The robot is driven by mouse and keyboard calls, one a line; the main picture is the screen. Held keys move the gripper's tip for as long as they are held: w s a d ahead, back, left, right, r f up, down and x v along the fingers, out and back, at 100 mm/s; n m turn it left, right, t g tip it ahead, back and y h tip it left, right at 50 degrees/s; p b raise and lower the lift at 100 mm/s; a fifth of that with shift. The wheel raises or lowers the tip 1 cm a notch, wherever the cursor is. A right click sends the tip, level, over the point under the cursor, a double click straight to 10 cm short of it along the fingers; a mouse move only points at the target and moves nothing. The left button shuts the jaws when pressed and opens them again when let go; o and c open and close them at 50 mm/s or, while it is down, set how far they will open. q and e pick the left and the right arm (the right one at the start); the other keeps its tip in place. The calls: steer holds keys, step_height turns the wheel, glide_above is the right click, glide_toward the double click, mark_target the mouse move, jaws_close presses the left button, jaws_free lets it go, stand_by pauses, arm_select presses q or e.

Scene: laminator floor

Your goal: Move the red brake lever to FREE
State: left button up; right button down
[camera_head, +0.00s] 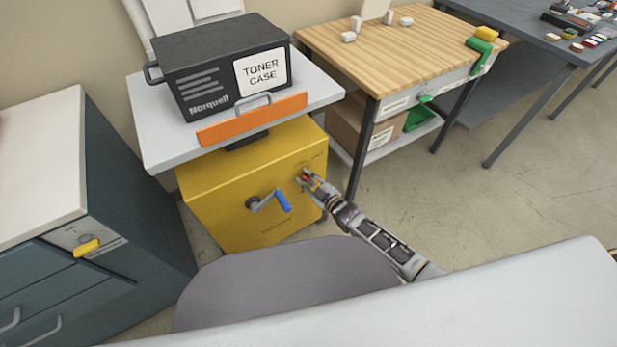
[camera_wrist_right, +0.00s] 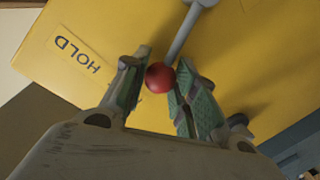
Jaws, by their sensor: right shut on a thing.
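The red brake lever has a round red knob (camera_wrist_right: 160,78) on a grey rod (camera_wrist_right: 184,40). It is mounted on the front of a yellow cabinet (camera_head: 215,205), near its upper right. In the head view the red knob (camera_head: 305,178) shows between my right gripper's fingers. My right gripper (camera_head: 309,180) is shut on the knob, with a green-padded finger on each side in the wrist view (camera_wrist_right: 163,88). A label reading HOLD (camera_wrist_right: 72,54) shows on the yellow face beside the gripper. A FREE label cannot be read. My left gripper is not in view.
A crank with a blue handle (camera_head: 283,201) sticks out of the cabinet left of my gripper. A black toner case (camera_head: 215,75) and an orange bar (camera_head: 250,118) are above. A wooden bench (camera_head: 400,50) stands right. Floor at right (camera_head: 540,190) is clear.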

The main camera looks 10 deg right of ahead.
steer(key=shift+s+a+f, duration=0.1)
stand_by(0.4)
steer(key=c, duration=1.1)
jaws_free()
steer(key=v, duration=1.2)
